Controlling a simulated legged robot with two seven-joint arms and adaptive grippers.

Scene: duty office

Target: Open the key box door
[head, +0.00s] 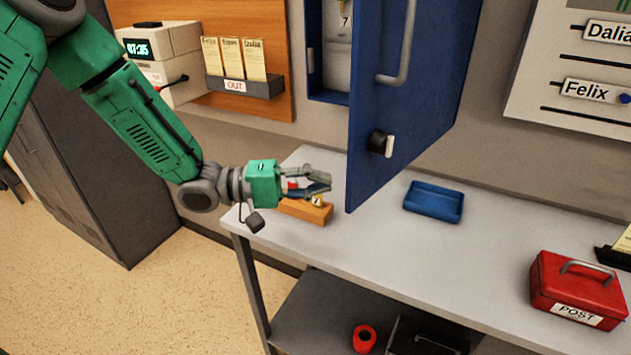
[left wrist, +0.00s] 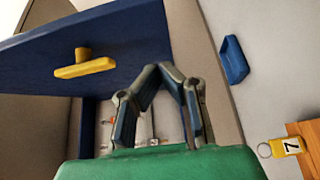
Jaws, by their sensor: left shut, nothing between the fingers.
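The blue key box (head: 312,60) hangs on the wall with its interior partly visible. Its blue door (head: 430,85) stands ajar, swung out from the box, with a grey bar handle (head: 400,48) and a dark knob with a pale tab (head: 381,144) on its outer face. My left gripper (head: 328,182) is shut and empty, below the box and left of the door's lower free corner. In the left wrist view, the closed fingers (left wrist: 165,72) are near the blue door panel (left wrist: 130,38), which bears a yellow T-shaped piece (left wrist: 85,66). My right gripper is not seen.
A wooden block (head: 306,211) with a yellow number-7 key tag (left wrist: 289,146) sits under my left gripper. A blue tray (head: 433,202) and a red post box (head: 578,287) stand on the grey table (head: 400,245). Tabletop between them is clear.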

